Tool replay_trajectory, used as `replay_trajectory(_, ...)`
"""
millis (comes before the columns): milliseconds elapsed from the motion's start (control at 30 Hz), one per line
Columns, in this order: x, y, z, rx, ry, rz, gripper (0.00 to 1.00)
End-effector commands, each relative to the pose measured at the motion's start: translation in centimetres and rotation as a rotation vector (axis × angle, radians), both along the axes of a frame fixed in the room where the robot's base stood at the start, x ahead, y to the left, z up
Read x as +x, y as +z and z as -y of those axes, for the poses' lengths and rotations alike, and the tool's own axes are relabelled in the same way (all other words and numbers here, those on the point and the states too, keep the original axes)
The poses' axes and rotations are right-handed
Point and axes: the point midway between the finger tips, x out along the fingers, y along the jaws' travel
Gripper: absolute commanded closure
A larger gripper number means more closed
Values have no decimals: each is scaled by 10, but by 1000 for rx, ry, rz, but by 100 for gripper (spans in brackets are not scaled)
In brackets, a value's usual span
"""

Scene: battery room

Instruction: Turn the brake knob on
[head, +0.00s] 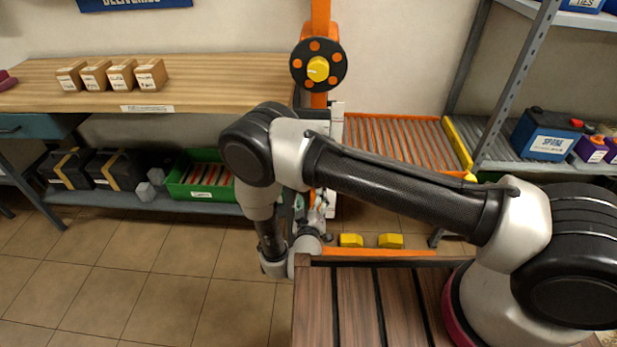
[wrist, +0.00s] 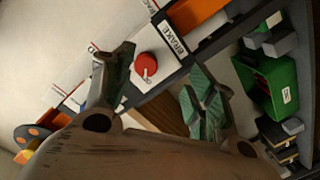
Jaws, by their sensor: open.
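The brake knob (wrist: 145,64) is a round red knob with a small white mark near its lower edge. In the head view my gripper (head: 320,212) is small and partly hidden by my arm, low in front of the orange post. I cannot make out the knob in the head view.
An orange post (head: 320,18) carries a black disc (head: 299,66) with orange dots and a yellow centre. A roller conveyor (head: 400,137) lies to its right, and a wooden bench (head: 220,80) to its left. A green bin (head: 190,180) and black boxes stand below. Yellow blocks (head: 390,241) are near.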

Motion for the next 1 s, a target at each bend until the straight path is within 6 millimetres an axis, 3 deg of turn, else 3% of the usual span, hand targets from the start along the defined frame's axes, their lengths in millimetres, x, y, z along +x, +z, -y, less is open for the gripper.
replay_trajectory(133, 4, 22, 0, -42, 3, 91, 44)
replay_trajectory(600, 71, 22, 2, -51, 5, 88, 44)
replay_trajectory(967, 79, 21, 2, -52, 7, 86, 44)
replay_trajectory(1000, 79, 21, 2, -52, 7, 86, 49)
